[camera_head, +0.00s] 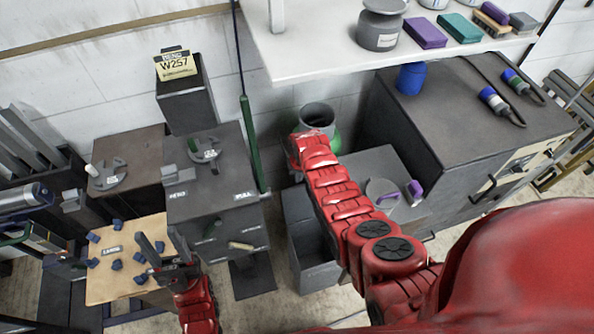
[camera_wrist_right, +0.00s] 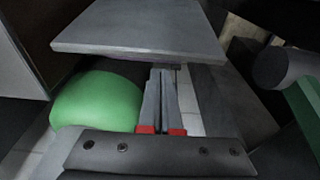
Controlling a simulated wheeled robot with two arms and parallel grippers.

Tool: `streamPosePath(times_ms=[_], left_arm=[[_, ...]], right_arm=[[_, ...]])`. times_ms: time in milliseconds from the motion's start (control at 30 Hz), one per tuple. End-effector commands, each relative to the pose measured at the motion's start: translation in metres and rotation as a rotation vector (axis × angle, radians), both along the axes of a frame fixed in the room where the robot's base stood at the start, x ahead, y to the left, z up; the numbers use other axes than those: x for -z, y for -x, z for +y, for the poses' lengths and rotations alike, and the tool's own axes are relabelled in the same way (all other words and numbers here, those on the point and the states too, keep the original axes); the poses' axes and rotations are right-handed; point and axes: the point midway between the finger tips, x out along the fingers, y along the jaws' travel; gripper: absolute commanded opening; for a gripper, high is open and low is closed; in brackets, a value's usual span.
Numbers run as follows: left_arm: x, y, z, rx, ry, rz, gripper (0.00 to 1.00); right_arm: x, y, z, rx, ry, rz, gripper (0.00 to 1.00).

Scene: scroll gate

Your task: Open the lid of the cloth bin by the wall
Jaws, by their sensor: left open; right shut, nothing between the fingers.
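I cannot tell for sure which thing is the cloth bin. By the wall stands a grey round-topped container (camera_head: 317,114) with a green body. A tall dark grey box (camera_head: 314,252) stands nearer, partly behind my right arm. In the right wrist view a flat grey panel (camera_wrist_right: 140,28) lies just above my right gripper (camera_wrist_right: 161,75), beside a rounded green thing (camera_wrist_right: 95,102). My right gripper is shut and empty; whether it touches the panel is unclear. In the head view its fingers are hidden at the arm's far end. My left gripper (camera_head: 163,247) is open and empty.
A white shelf (camera_head: 300,62) overhangs the wall area. A dark cabinet (camera_head: 455,125) stands right, with a grey pedestal (camera_head: 215,175) and green pole (camera_head: 250,145) left of my right arm. A wooden board (camera_head: 103,283) with blue pieces lies near my left gripper.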

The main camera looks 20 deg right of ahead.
Motion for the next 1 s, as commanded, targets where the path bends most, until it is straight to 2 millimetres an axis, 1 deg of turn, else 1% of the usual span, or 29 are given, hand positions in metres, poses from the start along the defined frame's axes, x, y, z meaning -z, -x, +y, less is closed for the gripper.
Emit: streamPosePath(times_ms=[100,300,667,833,1000], left_arm=[[-0.005,0.000,0.000,0.000,0.000,0.000,0.50],[-0.007,0.000,0.000,0.000,0.000,0.000,0.50],[-0.008,0.000,0.000,0.000,0.000,0.000,0.50],[-0.018,0.000,0.000,0.000,0.000,0.000,0.50],[-0.029,0.000,0.000,0.000,0.000,0.000,0.50]], right_arm=[[-0.003,0.004,0.000,0.000,0.000,-0.005,0.00],[-0.002,0.009,0.000,0.000,0.000,-0.002,0.00],[-0.002,0.010,0.000,0.000,0.000,-0.004,0.00],[-0.005,0.017,-0.001,0.000,-0.001,-0.040,0.00],[-0.006,0.032,-0.001,0.000,-0.003,-0.097,0.00]])
